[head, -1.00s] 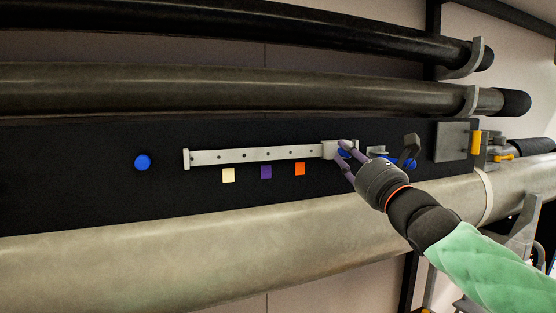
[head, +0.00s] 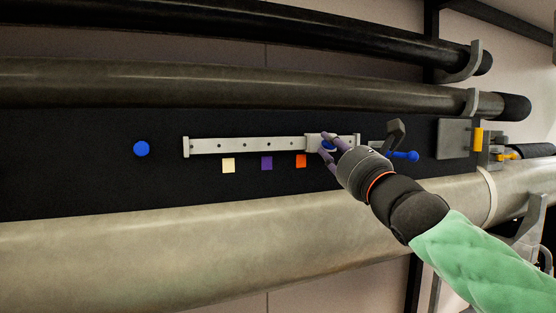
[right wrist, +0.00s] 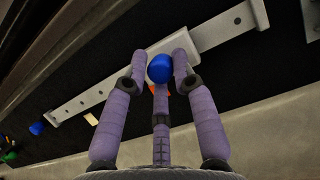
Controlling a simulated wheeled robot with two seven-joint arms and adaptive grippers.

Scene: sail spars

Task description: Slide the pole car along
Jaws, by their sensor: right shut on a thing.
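The pole car (head: 313,142) is a light grey block with a blue knob, riding on a pale grey rail (head: 250,146) with a row of small holes. The rail is fixed to a dark panel, and the car sits near its right end, about above the orange square. My right gripper (head: 328,144) is shut on the car's blue knob. In the right wrist view the round blue knob (right wrist: 160,69) sits between the purple fingers, with the car's block (right wrist: 178,47) behind it. My left gripper is not in view.
Cream (head: 228,166), purple (head: 267,163) and orange (head: 301,161) squares lie below the rail. A blue disc (head: 141,149) is left of it. A grey lever with a blue knob (head: 404,155) is at right. Long poles run above (head: 200,88) and below (head: 200,248).

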